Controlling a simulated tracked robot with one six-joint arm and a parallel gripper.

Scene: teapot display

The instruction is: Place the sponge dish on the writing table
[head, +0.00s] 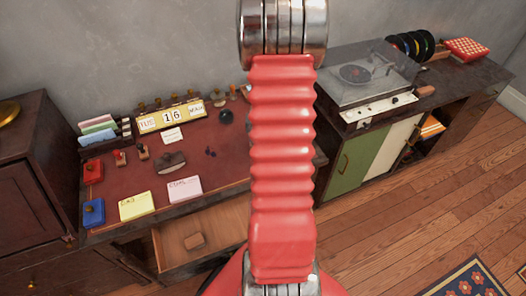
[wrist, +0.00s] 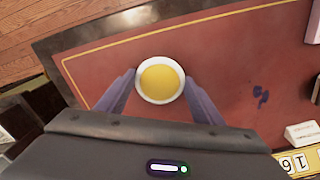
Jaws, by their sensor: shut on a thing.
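The sponge dish (wrist: 141,92), a small round white dish with a yellow sponge (wrist: 160,80) filling it, is between the fingers of my gripper (wrist: 160,84) in the wrist view. The gripper is shut on it. Below is the writing table's red top (wrist: 228,55) with a thin gold border; I cannot tell whether the dish touches it. In the head view the writing table (head: 225,150) stands left of centre. My arm crosses the middle of that view, and the gripper and dish do not show there.
The table holds a calendar (head: 171,116), a letter rack (head: 103,130), a rocker blotter (head: 171,161), a yellow note (head: 136,205), a pink note (head: 184,189), and red (head: 93,171) and blue (head: 93,212) items. A drawer (head: 210,240) is open below. A record player (head: 365,78) stands right.

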